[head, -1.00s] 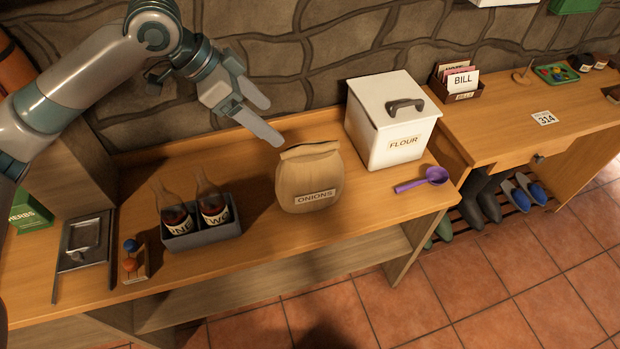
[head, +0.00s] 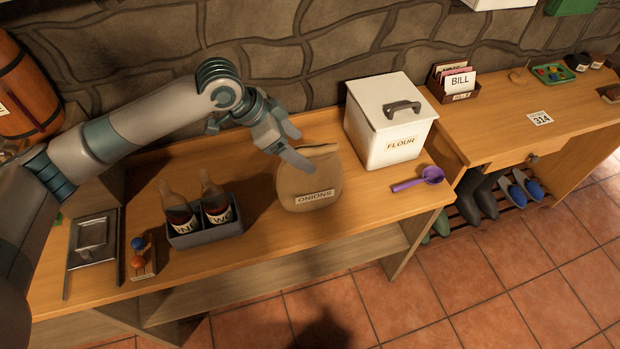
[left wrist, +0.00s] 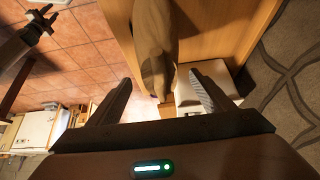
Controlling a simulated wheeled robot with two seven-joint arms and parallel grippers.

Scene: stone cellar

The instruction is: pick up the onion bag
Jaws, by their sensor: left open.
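The onion bag (head: 311,184) is a tan paper sack with a folded top and an ONIONS label. It stands upright on the wooden counter in the head view. My left gripper (head: 302,148) is open at the bag's upper left, with one finger in front of the bag's top from this view. In the left wrist view the bag (left wrist: 155,40) shows beyond the two spread fingers (left wrist: 160,95), and nothing is between them that I can see as held. I cannot tell whether a finger touches the bag. My right gripper is not in the head view.
The stone wall (head: 290,50) is close behind. Counter in front of the bag is narrow.

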